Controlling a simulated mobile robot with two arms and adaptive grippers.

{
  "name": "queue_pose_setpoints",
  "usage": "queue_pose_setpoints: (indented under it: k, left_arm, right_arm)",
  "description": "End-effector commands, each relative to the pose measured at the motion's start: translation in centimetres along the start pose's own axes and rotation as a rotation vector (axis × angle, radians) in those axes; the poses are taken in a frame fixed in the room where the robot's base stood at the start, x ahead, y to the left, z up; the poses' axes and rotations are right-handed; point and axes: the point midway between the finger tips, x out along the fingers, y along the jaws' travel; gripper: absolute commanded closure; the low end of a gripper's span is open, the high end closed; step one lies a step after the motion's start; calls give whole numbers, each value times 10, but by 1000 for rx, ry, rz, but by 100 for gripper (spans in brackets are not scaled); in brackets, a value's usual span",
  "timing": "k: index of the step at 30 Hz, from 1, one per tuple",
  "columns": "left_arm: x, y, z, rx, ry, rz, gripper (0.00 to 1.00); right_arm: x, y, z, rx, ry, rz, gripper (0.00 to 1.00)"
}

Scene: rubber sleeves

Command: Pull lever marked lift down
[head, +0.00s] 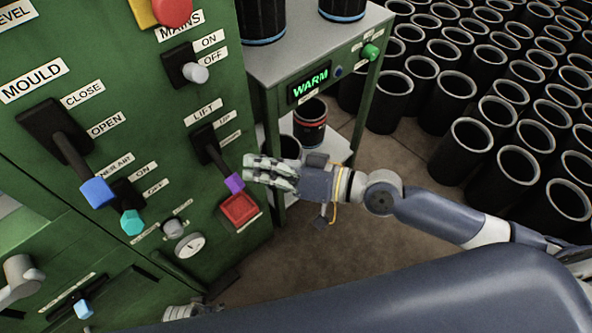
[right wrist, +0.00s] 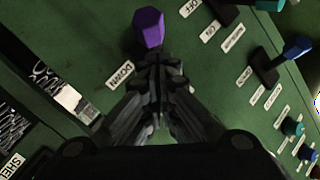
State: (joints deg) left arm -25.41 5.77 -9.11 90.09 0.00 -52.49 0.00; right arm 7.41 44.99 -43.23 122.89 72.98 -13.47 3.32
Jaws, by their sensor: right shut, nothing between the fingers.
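The lever marked LIFT (head: 215,158) is on the green panel, with a black base and arm and a purple knob (head: 234,183) at its end. The arm slopes down and right in the head view. My right gripper (head: 248,175) is shut and empty, with its fingertips right beside the knob. In the right wrist view the purple knob (right wrist: 149,28) shows just beyond the closed fingertips (right wrist: 158,60). I cannot tell whether they touch. A DOWN label (right wrist: 120,75) is to the left of the fingers there.
A red square button (head: 239,209) sits just below the knob. The MOULD lever (head: 70,150) with a blue knob and a teal knob (head: 131,222) are to the left. A grey table (head: 280,62) with a WARM display stands behind. Black sleeves (head: 470,145) crowd the right floor.

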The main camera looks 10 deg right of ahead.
Motion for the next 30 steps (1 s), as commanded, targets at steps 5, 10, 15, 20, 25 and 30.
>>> queue_pose_setpoints:
  k: [5,10,15,20,25,30]
  left_arm:
    - [0,0,0,0,0,0,60]
    - [0,0,0,0,0,0,60]
    - [0,0,0,0,0,0,60]
    - [0,0,0,0,1,0,60]
    - [0,0,0,0,0,0,60]
    - [0,0,0,0,0,0,60]
  right_arm:
    - [-15,1,1,-4,-5,1,100]
    - [-28,0,0,2,-1,2,100]
    - [-38,1,1,1,-3,1,100]
    - [-48,0,0,2,-1,2,100]
    - [-60,1,1,6,1,3,100]
    - [-73,0,1,4,1,2,100]
